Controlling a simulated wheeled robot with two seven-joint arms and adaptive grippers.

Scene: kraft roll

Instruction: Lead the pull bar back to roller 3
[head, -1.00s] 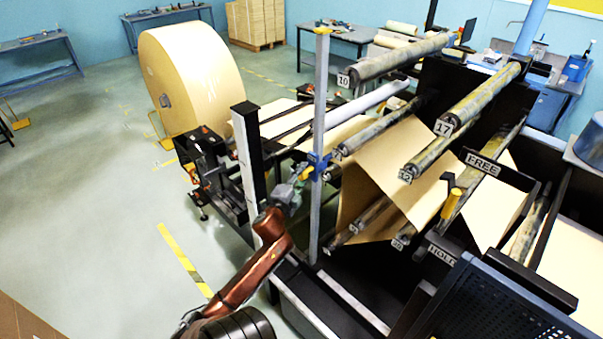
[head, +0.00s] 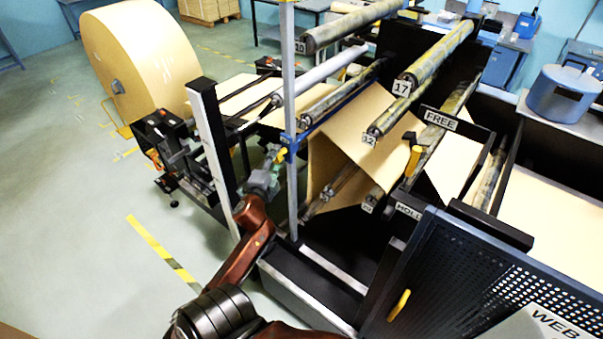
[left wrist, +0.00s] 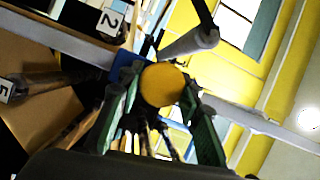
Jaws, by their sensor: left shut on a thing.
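My left gripper (head: 273,166) is shut on a round yellow knob (head: 282,155). The knob sits by a blue block (head: 291,141) on an upright grey post (head: 288,70). In the left wrist view the yellow knob (left wrist: 162,85) lies between the green fingers, with the blue block (left wrist: 125,62) behind it. A separate pull bar cannot be told apart for sure. I cannot read a tag for roller 3; a roller (head: 340,97) with an unclear tag lies just right of the post. My right gripper is not in view.
Brown paper (head: 350,140) runs between rollers. A yellow-handled lever (head: 413,160) stands between FREE and HOLD signs. A large paper roll (head: 140,60) stands back left.

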